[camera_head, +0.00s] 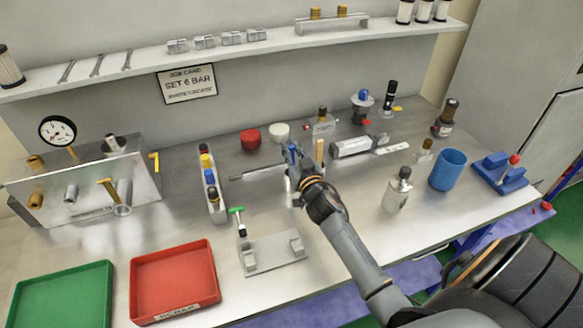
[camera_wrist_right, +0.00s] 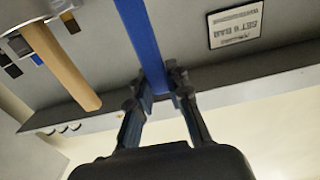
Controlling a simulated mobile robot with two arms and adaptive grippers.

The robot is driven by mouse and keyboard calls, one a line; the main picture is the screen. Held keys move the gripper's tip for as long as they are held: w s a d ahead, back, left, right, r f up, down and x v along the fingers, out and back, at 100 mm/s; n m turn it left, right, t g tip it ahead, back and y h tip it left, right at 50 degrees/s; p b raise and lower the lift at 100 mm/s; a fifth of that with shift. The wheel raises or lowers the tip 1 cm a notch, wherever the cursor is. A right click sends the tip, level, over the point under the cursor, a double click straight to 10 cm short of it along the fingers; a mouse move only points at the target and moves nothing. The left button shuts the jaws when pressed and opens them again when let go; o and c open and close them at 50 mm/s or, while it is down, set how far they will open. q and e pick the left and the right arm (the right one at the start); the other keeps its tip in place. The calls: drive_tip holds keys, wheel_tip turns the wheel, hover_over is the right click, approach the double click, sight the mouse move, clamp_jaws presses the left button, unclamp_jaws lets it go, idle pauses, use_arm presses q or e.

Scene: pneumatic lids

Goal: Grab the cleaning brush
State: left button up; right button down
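My right gripper (camera_head: 291,160) is above the middle of the bench, reached over from the lower right. In the right wrist view its fingertips (camera_wrist_right: 164,92) close on the end of a long blue handle (camera_wrist_right: 142,38). I cannot see bristles, so I cannot confirm that this is the cleaning brush. A wooden handle (camera_wrist_right: 62,68) stands apart to the left in that view, and it shows upright in the head view (camera_head: 319,150) just right of the gripper. The gripper hides much of what is around them. My left gripper is not in view.
A thin metal rod (camera_head: 256,173) lies left of the gripper. Red (camera_head: 174,281) and green (camera_head: 62,297) trays are at front left. A shelf (camera_head: 230,50) runs above.

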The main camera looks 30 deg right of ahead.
wheel_tip(320, 180, up, 9)
drive_tip(key=shift+d+r, duration=0.1)
drive_tip(key=shift+r, duration=0.75)
drive_tip(key=shift+r+p, duration=0.85)
drive_tip(key=shift+p, duration=0.15)
drive_tip(key=shift+f, duration=0.15)
